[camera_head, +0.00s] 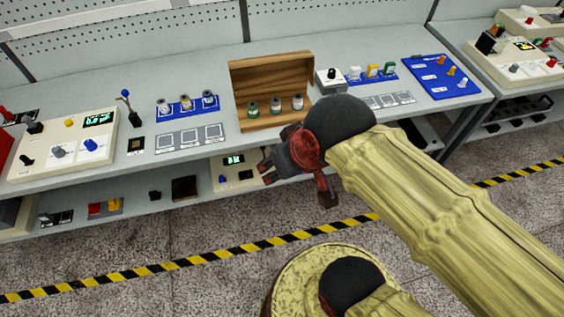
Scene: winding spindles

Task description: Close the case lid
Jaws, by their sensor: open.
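The wooden case (240,98) stands on the upper shelf near the middle of the view. Its lid (268,67) is raised at the back, so the case is open. Several small spools (275,106) stand in a row inside it. My gripper (296,186) is in front of and below the case, apart from it, in front of the shelf's front edge. It is open, with its fingers spread and nothing between them. My arm comes in from the right and hides part of the shelf to the right of the case.
A blue rack with spools (187,104) is left of the case, and a white box with a black knob (330,80) is right. Control panels (65,142) stand at far left. A lower shelf holds a lit device (233,172). The floor (150,245) in front is clear.

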